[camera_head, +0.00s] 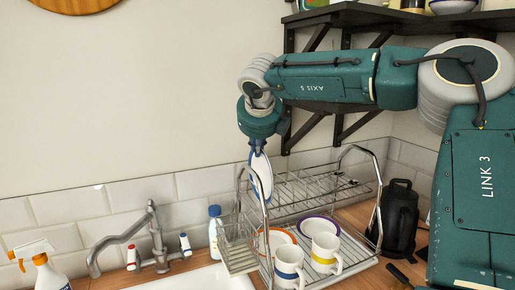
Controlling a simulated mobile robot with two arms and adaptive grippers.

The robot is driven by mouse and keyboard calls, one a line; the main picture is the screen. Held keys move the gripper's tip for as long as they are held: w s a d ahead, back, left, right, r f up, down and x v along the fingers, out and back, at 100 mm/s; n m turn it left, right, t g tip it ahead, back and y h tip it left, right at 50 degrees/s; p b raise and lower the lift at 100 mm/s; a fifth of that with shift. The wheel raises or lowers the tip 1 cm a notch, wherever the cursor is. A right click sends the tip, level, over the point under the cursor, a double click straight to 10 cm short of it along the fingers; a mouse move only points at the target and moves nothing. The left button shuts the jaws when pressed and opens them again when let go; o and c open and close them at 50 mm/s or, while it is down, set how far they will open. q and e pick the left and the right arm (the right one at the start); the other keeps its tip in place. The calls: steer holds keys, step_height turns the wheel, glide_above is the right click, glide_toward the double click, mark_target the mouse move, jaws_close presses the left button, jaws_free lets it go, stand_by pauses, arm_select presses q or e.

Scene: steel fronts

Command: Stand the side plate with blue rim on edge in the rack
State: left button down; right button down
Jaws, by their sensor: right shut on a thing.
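The side plate with blue rim (262,176) hangs nearly upright below my right gripper (258,147), which is shut on its upper edge. The plate is seen almost edge-on, tilted slightly. It is at the left end of the chrome two-tier dish rack (318,186), overlapping the rack's left side frame in the picture. I cannot tell whether the plate touches the rack's wires. My left gripper is out of view.
The rack's lower tier holds an orange-rimmed plate (275,238), a purple-rimmed dish (319,223), a blue-banded mug (288,269) and a yellow-banded mug (324,255). A black kettle-like object (400,222) stands right. A faucet (152,232) and bottle (215,230) stand left. A dark shelf (400,20) is above.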

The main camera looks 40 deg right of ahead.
steer(key=shift+f, duration=0.2)
steer(key=c, duration=1.8)
jaws_free()
steer(key=shift+c, duration=0.2)
steer(key=v, duration=1.2)
steer(key=shift+r, duration=0.15)
